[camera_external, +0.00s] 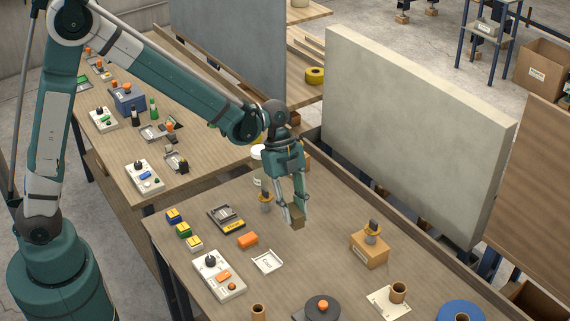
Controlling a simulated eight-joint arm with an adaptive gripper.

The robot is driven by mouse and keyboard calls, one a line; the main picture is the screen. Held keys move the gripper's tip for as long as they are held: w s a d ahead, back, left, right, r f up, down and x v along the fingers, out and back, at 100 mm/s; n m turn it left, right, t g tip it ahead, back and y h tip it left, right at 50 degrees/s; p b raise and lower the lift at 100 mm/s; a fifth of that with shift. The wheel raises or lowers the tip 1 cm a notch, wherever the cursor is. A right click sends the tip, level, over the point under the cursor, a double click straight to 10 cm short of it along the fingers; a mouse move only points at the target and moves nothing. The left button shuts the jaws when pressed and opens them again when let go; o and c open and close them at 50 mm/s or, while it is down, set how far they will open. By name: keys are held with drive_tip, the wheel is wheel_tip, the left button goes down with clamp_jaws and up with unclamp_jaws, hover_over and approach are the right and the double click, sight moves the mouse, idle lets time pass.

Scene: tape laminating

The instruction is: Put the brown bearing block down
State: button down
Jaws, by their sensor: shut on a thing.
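My gripper (298,215) points down over the middle of the near table (325,270). It is shut on a small brown block (297,223), the brown bearing block, held between the fingertips. The block is at or just above the table top; I cannot tell if it touches. Part of the block is hidden by the fingers.
A cardboard box (369,249) stands to the right. The table between gripper and box is clear.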

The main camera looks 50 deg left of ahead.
drive_tip(key=s+d+n, duration=0.1)
drive_tip(key=s+d, duration=0.3)
drive_tip(key=d, duration=0.9)
drive_tip(key=shift+d+r+p, duration=0.15)
drive_tip(key=shift+d+p, duration=0.15)
drive_tip(key=shift+p, duration=0.15)
drive_tip(key=shift+f, duration=3.15)
drive_tip(key=shift+b, duration=0.3)
drive_tip(key=shift+f, duration=1.85)
drive_tip(key=shift+f, duration=0.1)
drive_tip(key=c, duration=2.1)
unclamp_jaws()
drive_tip(key=shift+b, duration=0.3)
